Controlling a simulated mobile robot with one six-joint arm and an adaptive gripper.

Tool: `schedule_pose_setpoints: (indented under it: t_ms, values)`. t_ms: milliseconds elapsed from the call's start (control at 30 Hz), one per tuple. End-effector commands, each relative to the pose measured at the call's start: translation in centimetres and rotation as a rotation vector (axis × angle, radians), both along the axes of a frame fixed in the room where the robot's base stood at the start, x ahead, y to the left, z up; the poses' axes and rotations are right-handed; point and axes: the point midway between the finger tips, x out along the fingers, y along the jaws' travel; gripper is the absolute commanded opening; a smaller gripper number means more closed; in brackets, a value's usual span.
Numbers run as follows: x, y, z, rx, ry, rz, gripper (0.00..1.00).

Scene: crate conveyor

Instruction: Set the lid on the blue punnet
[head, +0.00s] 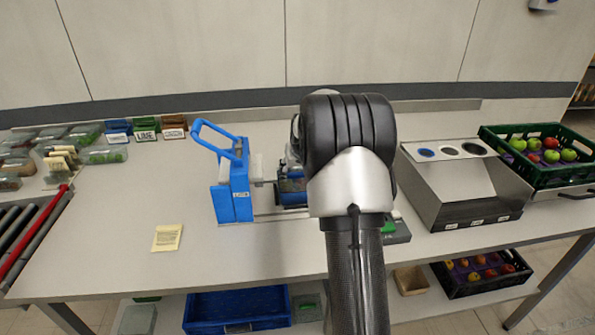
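A dark tray-like container with blue on it, perhaps the blue punnet (291,188), sits at the middle of the table, just right of a blue device with a raised loop handle (232,190). My arm covers its right side. My gripper (296,150) is mostly hidden behind my arm; only a small dark and silver part shows just above the container. I cannot see its fingertips or whether it holds anything. I cannot make out the lid.
Clear punnets (104,156) and small label signs (145,131) stand at the back left, near rollers (32,233). A yellow note (167,238) lies front left. A grey metal stand (462,185) and green apple crate (535,176) are at right.

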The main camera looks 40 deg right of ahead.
Motion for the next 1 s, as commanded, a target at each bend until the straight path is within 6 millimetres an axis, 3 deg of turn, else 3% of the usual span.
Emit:
schedule_pose_setpoints:
  t_ms: [100,133,467,733,1000]
  values:
    - [0.0,0.0,0.01,0.0,0.0,0.0,0.41]
    - [0.0,0.0,0.01,0.0,0.0,0.0,0.58]
    - [0.0,0.0,0.01,0.0,0.0,0.0,0.8]
    - [0.0,0.0,0.01,0.0,0.0,0.0,0.81]
    - [0.0,0.0,0.0,0.0,0.0,0.0,0.97]
